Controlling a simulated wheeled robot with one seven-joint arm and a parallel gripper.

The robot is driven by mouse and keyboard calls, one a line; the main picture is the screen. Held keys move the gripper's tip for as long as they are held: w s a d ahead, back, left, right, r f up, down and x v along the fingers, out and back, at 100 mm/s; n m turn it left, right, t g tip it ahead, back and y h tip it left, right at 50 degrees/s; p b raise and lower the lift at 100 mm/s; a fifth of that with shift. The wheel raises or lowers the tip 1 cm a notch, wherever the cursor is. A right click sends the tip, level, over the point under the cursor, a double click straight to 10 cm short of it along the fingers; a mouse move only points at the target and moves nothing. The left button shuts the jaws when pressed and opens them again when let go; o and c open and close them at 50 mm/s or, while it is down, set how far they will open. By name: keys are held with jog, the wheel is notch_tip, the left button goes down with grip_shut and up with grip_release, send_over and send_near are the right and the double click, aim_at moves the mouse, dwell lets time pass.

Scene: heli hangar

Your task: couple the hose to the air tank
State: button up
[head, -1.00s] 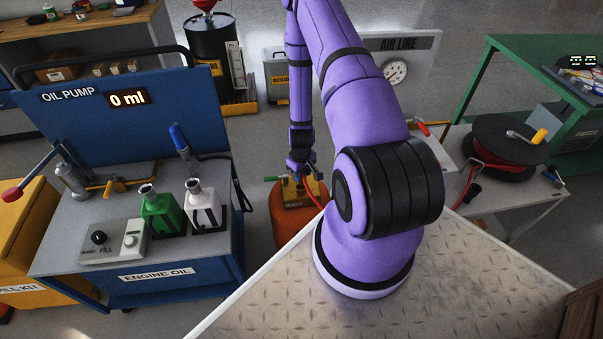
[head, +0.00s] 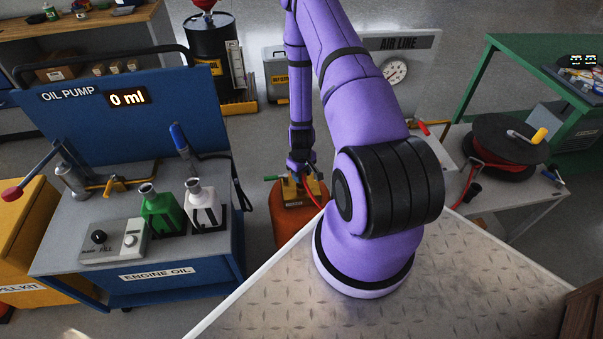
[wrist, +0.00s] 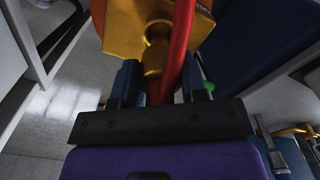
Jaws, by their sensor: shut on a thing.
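The orange air tank (head: 290,222) stands on the floor between the oil cart and the air line bench, with a yellow block (head: 305,191) on its top. My gripper (head: 299,172) is low over the tank's top. In the wrist view my gripper (wrist: 160,88) is shut on the end of the red hose (wrist: 184,45), between its two dark fingers. A brass fitting (wrist: 156,50) on the yellow block is right at the fingers, beside the hose. I cannot tell whether the hose end is seated on it. The red hose also shows by the tank in the head view (head: 312,196).
The blue oil pump cart (head: 130,250) with green and white jugs is close to the tank's left. My deck edge is in front.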

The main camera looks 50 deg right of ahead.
jog(key=shift+f, duration=1.75)
jog(key=o, duration=1.6)
jog(key=shift+c, duration=0.2)
jog(key=shift+r, duration=5.55)
